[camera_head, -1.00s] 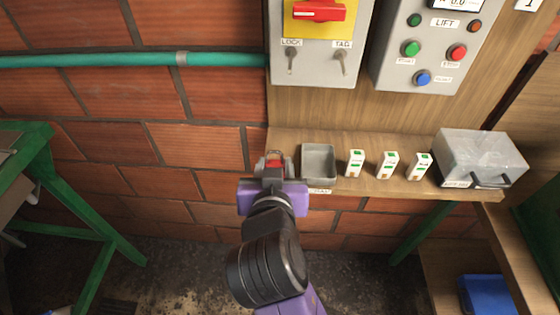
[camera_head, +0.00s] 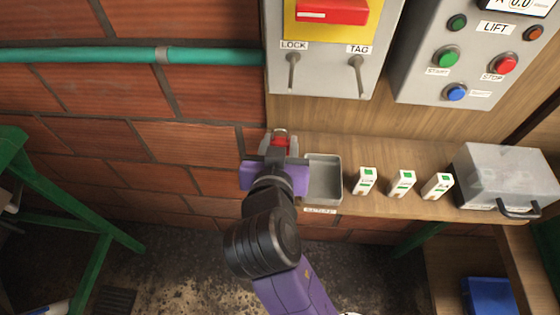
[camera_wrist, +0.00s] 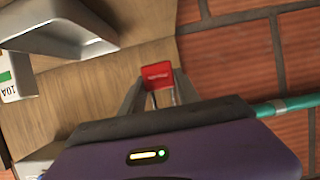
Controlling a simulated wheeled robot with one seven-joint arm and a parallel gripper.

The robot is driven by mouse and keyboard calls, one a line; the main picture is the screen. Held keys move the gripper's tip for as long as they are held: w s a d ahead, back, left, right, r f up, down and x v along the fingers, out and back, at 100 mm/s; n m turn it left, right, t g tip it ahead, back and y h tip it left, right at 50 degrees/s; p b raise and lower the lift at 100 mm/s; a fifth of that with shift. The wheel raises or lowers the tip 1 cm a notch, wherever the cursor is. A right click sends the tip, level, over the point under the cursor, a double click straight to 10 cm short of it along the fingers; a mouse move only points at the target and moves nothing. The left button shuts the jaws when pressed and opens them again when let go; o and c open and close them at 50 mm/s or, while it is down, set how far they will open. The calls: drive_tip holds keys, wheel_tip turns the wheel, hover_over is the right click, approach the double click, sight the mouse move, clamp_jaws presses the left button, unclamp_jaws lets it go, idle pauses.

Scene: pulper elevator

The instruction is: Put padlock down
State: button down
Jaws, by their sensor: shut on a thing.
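A red padlock (camera_head: 281,140) is held between the fingers of my gripper (camera_head: 279,146) at the left end of the wooden shelf (camera_head: 350,145). In the wrist view the red padlock (camera_wrist: 157,76) sits between the two grey fingertips (camera_wrist: 156,88), with part of its metal shackle showing below the body. My gripper is shut on it. It is over or close to the shelf's left end; whether the padlock touches the shelf, I cannot tell.
A grey open tray (camera_head: 323,172) stands just right of my gripper and looks empty. Several small white boxes (camera_head: 402,183) and a clear-lidded case (camera_head: 507,172) stand farther right. LOCK and TAG hooks (camera_head: 292,72) are on the switch panel above. A teal pipe (camera_head: 90,55) runs along the brick wall.

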drive_tip(key=shift+f+p, duration=0.35)
drive_tip(key=shift+f, duration=3)
drive_tip(key=shift+f, duration=0.15)
drive_tip(key=c, duration=0.9)
unclamp_jaws()
drive_tip(key=shift+r, duration=0.25)
drive_tip(key=b+v, duration=0.2)
drive_tip(key=v, duration=1)
drive_tip(key=shift+f, duration=0.15)
